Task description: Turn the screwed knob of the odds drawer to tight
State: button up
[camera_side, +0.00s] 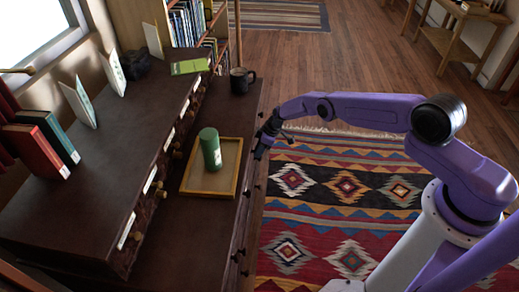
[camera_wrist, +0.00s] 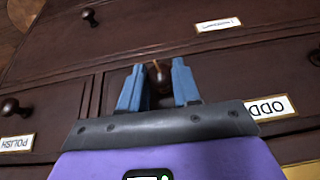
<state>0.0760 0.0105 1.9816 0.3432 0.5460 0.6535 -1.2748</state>
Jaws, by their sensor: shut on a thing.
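The knob (camera_wrist: 158,74) shows in the wrist view as a small brown, brass-lit piece on a dark wooden drawer front. How far the knob is turned cannot be told.
Other knobs are close by: one at left (camera_wrist: 10,106) over a "POLISH" label (camera_wrist: 17,141), and one above (camera_wrist: 90,16). The patterned rug (camera_side: 345,185) is clear.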

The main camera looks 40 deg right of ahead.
jog(key=shift+r, duration=0.15)
jog(key=o, duration=0.8)
jog(key=shift+o, duration=1.4)
jog(key=shift+d, duration=0.1)
jog(key=v, duration=1.7)
jog(key=shift+r, duration=0.2)
